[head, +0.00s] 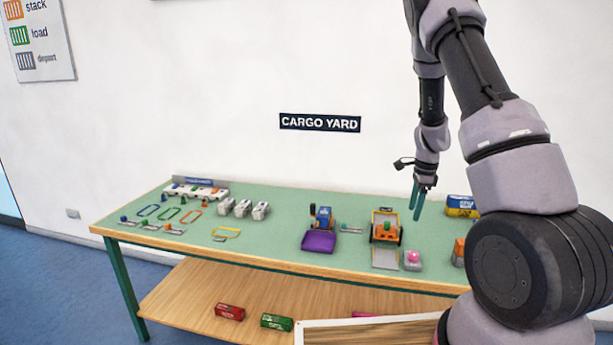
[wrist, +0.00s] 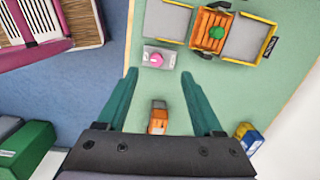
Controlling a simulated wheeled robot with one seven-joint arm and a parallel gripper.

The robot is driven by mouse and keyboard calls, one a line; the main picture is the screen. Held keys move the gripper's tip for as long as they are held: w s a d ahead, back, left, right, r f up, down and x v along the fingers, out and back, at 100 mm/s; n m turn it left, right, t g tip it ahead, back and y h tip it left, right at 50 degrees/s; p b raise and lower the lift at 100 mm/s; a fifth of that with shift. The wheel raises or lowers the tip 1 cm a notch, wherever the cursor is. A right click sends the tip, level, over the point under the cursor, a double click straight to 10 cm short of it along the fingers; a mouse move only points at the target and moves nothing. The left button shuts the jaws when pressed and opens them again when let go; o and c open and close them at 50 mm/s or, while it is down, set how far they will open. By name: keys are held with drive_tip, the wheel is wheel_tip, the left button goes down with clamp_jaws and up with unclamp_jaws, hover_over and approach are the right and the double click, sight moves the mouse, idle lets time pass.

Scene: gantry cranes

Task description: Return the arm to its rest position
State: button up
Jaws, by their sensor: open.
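My arm reaches in from the right of the head view and hangs down over the green table (head: 270,238). My gripper (head: 418,202) points down above the right part of the table. In the wrist view the gripper's two green fingers (wrist: 162,82) are spread wide with nothing held between them. An orange and grey block (wrist: 158,118) shows between the fingers, on the table below.
A crane with an orange crate (head: 386,228) and a grey box with a pink button (head: 412,260) stand near my gripper. A blue and yellow block (head: 461,206) is to the right. A purple tray (head: 318,241) lies left. Red and green containers (head: 277,322) sit below.

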drive_tip(key=s+a+r+n+t+y, duration=0.1)
drive_tip(key=s+a+r+n, duration=0.15)
drive_tip(key=r, duration=0.55)
drive_tip(key=s+a+r+n+t, duration=0.1)
drive_tip(key=s+a+r+n, duration=0.15)
drive_tip(key=r, duration=0.45)
drive_tip(key=s+a+r+n+t+y, duration=0.1)
drive_tip(key=s+a+r+n, duration=0.15)
drive_tip(key=r, duration=0.55)
drive_tip(key=s+a+r+n+t, duration=0.1)
drive_tip(key=s+r+n, duration=0.1)
drive_tip(key=s, duration=0.4)
drive_tip(key=s+a+r+n+t, duration=0.1)
drive_tip(key=s+a+r+n, duration=0.1)
drive_tip(key=s+r, duration=0.3)
drive_tip(key=s+a+r+n+t, duration=0.1)
drive_tip(key=s+r+n, duration=0.3)
drive_tip(key=s, duration=0.4)
drive_tip(key=shift+s+a+h, duration=0.4)
drive_tip(key=shift+a, duration=0.35)
